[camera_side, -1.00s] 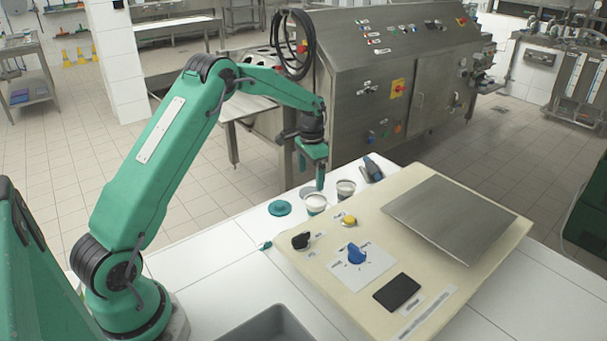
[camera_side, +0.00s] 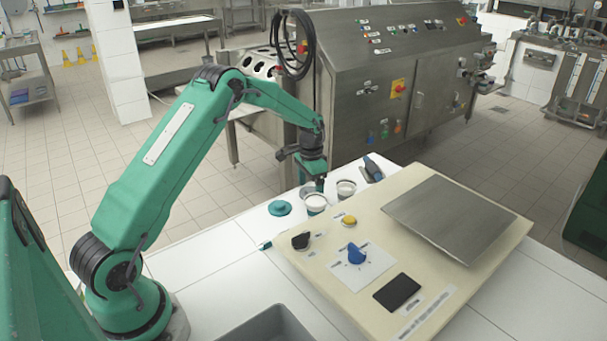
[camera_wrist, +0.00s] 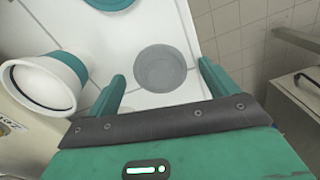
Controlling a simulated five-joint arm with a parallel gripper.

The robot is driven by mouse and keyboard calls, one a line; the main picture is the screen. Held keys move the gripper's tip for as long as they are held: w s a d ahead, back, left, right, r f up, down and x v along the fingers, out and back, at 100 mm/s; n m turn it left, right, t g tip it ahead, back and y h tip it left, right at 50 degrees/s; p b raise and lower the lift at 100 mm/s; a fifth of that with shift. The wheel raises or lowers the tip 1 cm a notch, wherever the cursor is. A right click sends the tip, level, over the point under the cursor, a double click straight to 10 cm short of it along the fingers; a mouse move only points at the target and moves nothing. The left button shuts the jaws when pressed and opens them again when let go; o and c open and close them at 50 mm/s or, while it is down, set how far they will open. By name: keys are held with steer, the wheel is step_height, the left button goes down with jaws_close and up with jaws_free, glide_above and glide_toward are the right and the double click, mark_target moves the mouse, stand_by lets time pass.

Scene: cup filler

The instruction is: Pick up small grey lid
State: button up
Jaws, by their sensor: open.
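The small grey lid (camera_wrist: 160,68) lies flat on the white table in the wrist view, between and just beyond my two fingertips. In the side view a small grey patch of it (camera_side: 307,191) shows beside the cups, partly hidden by my gripper. My gripper (camera_wrist: 157,78) is open and empty, with one green finger on each side of the lid's near edge. In the side view my gripper (camera_side: 313,178) points down, low behind the cups.
Two white cups (camera_side: 316,203) (camera_side: 346,189) and a teal lid (camera_side: 280,208) are on the table. A cream control panel (camera_side: 400,250) lies to the right. A grey bin (camera_side: 268,325) is in front.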

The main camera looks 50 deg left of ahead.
mark_target(310, 189)
steer(key=c, duration=1.1)
steer(key=shift+o, duration=0.2)
step_height(310, 189, up, 10)
stand_by(0.4)
steer(key=w+d+r, duration=0.3)
steer(key=w+d, duration=0.2)
steer(key=d, duration=0.4)
steer(key=shift+w+r, duration=0.15)
steer(key=shift+w, duration=0.1)
